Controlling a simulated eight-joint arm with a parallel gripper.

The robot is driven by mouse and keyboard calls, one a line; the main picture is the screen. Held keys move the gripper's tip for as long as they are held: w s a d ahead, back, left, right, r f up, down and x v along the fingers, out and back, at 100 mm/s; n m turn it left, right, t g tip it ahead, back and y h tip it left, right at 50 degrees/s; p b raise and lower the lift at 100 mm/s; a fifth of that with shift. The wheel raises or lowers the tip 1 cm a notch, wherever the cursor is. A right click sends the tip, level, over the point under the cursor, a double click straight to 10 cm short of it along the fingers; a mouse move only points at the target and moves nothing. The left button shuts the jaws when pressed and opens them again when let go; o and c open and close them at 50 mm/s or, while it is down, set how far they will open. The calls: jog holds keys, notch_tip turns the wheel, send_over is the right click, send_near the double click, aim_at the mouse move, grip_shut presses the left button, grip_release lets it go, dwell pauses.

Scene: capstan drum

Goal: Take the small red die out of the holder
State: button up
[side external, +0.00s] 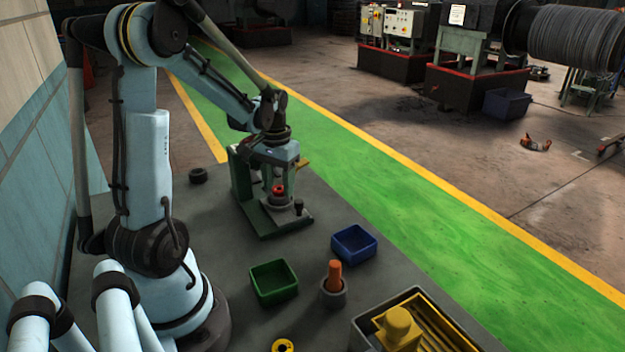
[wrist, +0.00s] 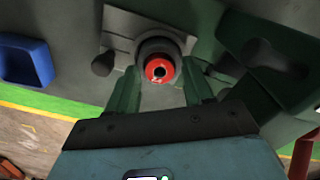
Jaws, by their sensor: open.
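The small red die (wrist: 158,69), a ring with a dark hole, sits in the grey round holder (wrist: 160,44) in the wrist view. The die also shows as a red spot (side external: 278,190) in the side view, with the grey holder (side external: 277,201) below it. My gripper (wrist: 160,90) is open, with one green finger on each side in the wrist view. In the side view my gripper (side external: 279,184) points down right over the holder, its fingers around the level of the die. I cannot tell whether the fingers touch it.
The holder stands on a green press frame (side external: 240,186) with a dark knobbed post (side external: 298,207) beside it. A blue bin (side external: 353,243), a green bin (side external: 273,281), a grey cup with an orange peg (side external: 334,277) and a grey tray (side external: 372,345) stand nearer the camera.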

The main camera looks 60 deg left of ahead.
jog(key=c, duration=0.8)
jog(key=shift+r, duration=3)
jog(key=shift+c, duration=0.2)
jog(key=shift+d, duration=0.1)
